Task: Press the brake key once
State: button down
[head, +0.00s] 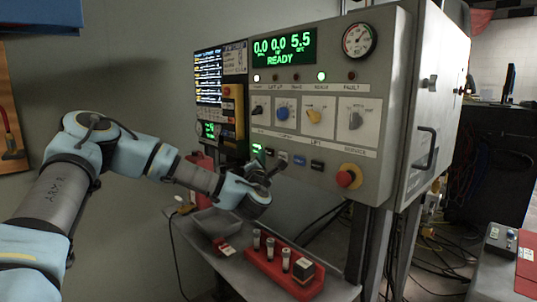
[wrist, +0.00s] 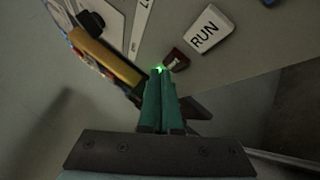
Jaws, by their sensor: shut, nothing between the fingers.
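A row of keys runs along the lower part of the grey control panel (head: 335,185). A white key marked RUN (wrist: 207,30) shows in the wrist view. Beside it is a small dark reddish key (wrist: 175,62) whose label I cannot read. I cannot tell which key is the brake key. My gripper (head: 264,166) is shut and empty in front of the left part of the key row. In the wrist view its fingertips (wrist: 159,76) point at a small green glow just beside the dark key. Whether they touch the panel is unclear.
The display (head: 283,46) reads READY. A red stop knob (head: 347,178) is at the panel's lower right. Below my gripper, a shelf (head: 228,262) holds a grey bin (head: 213,222) and a red rack (head: 265,265) with several cylinders. Cables hang below the panel.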

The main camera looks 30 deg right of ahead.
jog(key=shift+d, duration=0.3)
jog(key=shift+w+d+b, duration=0.1)
jog(key=shift+d+b, duration=0.2)
jog(key=shift+d, duration=0.05)
dwell(0.6)
dwell(0.3)
jog(key=shift+s+a, duration=0.2)
jog(key=shift+a, duration=0.55)
jog(key=shift+a, duration=0.15)
jog(key=a, duration=0.2)
jog(key=s+a, duration=0.1)
jog(key=a, duration=0.1)
jog(key=shift+a, duration=0.35)
dwell(0.5)
